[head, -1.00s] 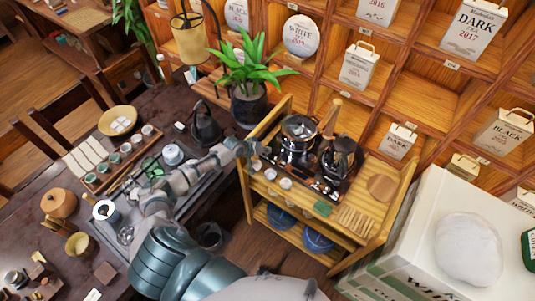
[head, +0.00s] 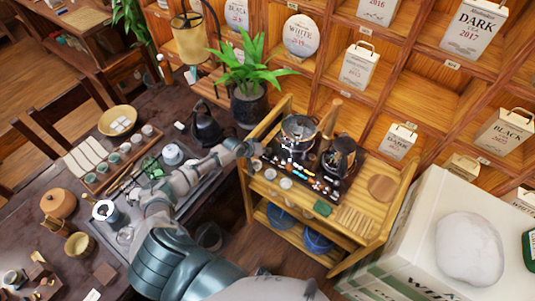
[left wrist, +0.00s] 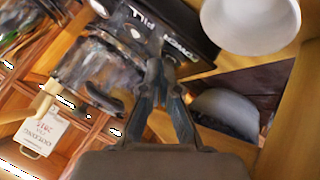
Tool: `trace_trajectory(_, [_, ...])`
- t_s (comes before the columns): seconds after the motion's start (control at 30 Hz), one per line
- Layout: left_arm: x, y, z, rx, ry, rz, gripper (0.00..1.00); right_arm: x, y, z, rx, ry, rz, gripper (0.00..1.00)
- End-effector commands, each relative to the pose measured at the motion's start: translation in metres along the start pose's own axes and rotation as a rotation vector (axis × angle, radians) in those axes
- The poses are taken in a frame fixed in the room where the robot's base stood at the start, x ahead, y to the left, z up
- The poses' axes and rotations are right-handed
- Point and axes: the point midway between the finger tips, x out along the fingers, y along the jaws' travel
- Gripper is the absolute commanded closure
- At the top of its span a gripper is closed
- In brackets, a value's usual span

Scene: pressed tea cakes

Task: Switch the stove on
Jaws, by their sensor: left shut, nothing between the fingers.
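The stove is a black unit (head: 328,192) on the wooden cart, with small light and coloured marks along its front. A glass pot (head: 299,130) and a dark kettle (head: 340,158) stand on it. My left gripper (head: 256,150) is at the stove's left front corner. In the left wrist view, the gripper (left wrist: 160,62) is shut and empty, its fingertips close to the black lettered front panel (left wrist: 195,32). I cannot tell whether they touch it. The round controls beside the fingers are blurred. My right gripper is not in view.
White cups (head: 285,183) stand on the cart (head: 372,218) in front of the stove; a white bowl (left wrist: 250,22) is close in the wrist view. A plant (head: 250,75) stands behind my left gripper. The tea table (head: 75,150) lies left, crowded with ware.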

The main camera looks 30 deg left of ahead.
Motion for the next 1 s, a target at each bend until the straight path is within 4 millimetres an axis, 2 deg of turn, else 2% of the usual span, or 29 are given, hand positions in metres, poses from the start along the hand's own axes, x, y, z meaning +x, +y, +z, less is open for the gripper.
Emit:
trace_trajectory(0.3, [-0.010, 0.007, -0.007, 0.000, 0.000, 0.000, 1.00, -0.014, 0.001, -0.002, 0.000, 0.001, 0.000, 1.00])
trace_trajectory(0.73, [-0.012, 0.008, -0.009, 0.000, 0.000, 0.000, 1.00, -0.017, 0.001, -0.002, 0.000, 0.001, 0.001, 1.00])
trace_trajectory(1.0, [-0.030, 0.022, -0.022, 0.000, 0.001, 0.000, 1.00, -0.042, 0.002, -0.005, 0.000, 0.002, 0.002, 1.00])
